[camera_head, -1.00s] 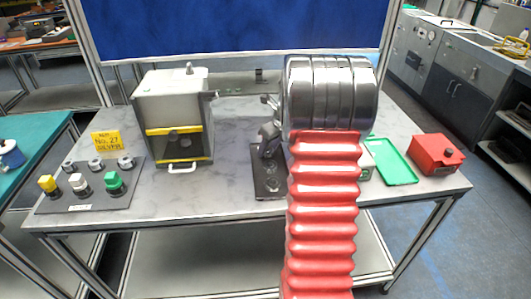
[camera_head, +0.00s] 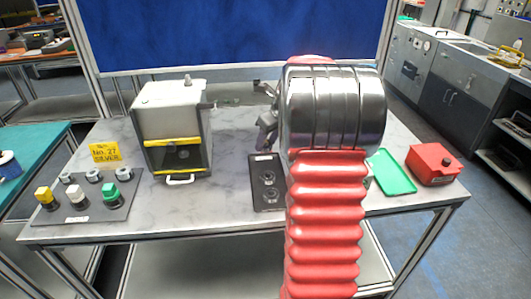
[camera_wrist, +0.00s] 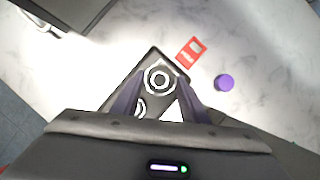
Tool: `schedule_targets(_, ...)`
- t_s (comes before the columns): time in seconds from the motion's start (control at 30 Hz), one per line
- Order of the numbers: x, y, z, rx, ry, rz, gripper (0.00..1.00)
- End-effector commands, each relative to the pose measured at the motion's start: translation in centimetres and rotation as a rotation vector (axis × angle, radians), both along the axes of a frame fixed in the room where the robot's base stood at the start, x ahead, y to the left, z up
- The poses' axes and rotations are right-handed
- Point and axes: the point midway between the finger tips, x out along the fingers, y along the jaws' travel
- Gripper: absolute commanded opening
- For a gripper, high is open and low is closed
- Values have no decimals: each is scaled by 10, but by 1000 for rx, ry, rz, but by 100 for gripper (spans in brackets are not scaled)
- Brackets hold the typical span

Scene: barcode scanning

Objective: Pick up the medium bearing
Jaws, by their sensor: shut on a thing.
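My gripper (camera_head: 266,132) is raised above the black bearing plate (camera_head: 257,205) in the head view, partly hidden by my arm. In the wrist view its two dark fingers (camera_wrist: 159,75) are shut on a round metal ring, taken as the medium bearing (camera_wrist: 158,89). The ring shows end-on between the fingertips. The black plate (camera_wrist: 150,54) lies behind it, with another ring (camera_wrist: 140,107) partly hidden by the left finger. In the head view two round pieces (camera_head: 268,178) sit on the plate, one behind the other. Any exact size is hard to tell.
A grey box with a yellow-edged opening (camera_head: 170,100) stands left of the plate. A green tray (camera_head: 393,177) and a red box (camera_head: 433,165) are at right. A purple cylinder (camera_wrist: 224,83) and red-edged card (camera_wrist: 191,52) lie near the plate.

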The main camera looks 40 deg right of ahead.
Motion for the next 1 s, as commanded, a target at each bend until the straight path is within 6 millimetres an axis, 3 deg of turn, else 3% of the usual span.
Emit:
schedule_targets(0.1, 1, 0, 17, -1, -2, 1, 13)
schedule_targets(0.23, 0, 0, 26, -1, -1, 0, 13)
schedule_targets(1.0, -1, -1, 27, -1, 0, -1, 13)
